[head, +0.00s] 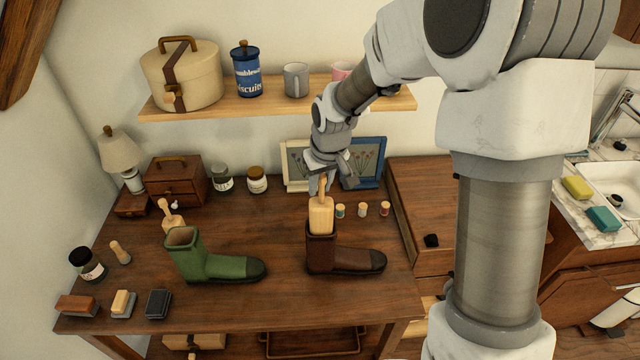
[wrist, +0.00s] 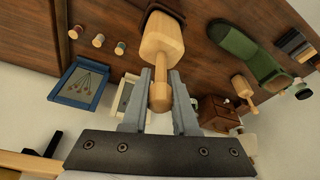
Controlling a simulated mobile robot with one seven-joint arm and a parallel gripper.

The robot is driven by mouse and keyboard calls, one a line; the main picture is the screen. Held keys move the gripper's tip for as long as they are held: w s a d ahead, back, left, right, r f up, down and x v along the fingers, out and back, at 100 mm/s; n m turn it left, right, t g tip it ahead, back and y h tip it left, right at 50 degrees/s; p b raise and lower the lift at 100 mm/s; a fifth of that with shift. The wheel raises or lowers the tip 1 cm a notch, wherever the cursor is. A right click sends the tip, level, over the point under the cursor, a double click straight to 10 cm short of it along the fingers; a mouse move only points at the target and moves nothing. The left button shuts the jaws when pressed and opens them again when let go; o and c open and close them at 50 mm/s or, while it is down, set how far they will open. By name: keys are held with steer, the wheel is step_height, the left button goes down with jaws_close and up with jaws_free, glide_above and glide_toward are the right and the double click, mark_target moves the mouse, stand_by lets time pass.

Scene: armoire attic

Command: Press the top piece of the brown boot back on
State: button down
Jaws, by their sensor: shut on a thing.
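The brown boot (head: 345,258) stands upright on the wooden table, toe to the right. A pale wooden piece (head: 321,215) with a thin neck and knob stands upright at the boot's top opening; its lower end is hidden by the shaft. My gripper (head: 323,184) is above the boot, shut on the neck and knob of this wooden piece. In the wrist view the two fingers of my gripper (wrist: 161,100) lie either side of the knob of the wooden piece (wrist: 163,42), and the brown boot (wrist: 160,14) is beyond it.
A green boot (head: 210,264) stands to the left, with another wooden piece (head: 171,217) behind it. Several small spools (head: 362,209) and picture frames (head: 366,160) are behind the brown boot. A shelf (head: 215,103) overhangs the back.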

mark_target(321, 201)
steer(key=shift+f+b, duration=0.7)
steer(key=shift+f, duration=0.35)
steer(key=shift+f+b, duration=0.75)
steer(key=shift+f, duration=0.3)
stand_by(0.3)
steer(key=shift+f+b, duration=0.8)
steer(key=shift+b, duration=0.1)
steer(key=shift+f, duration=0.2)
steer(key=shift+f+b, duration=0.85)
steer(key=shift+f, duration=0.1)
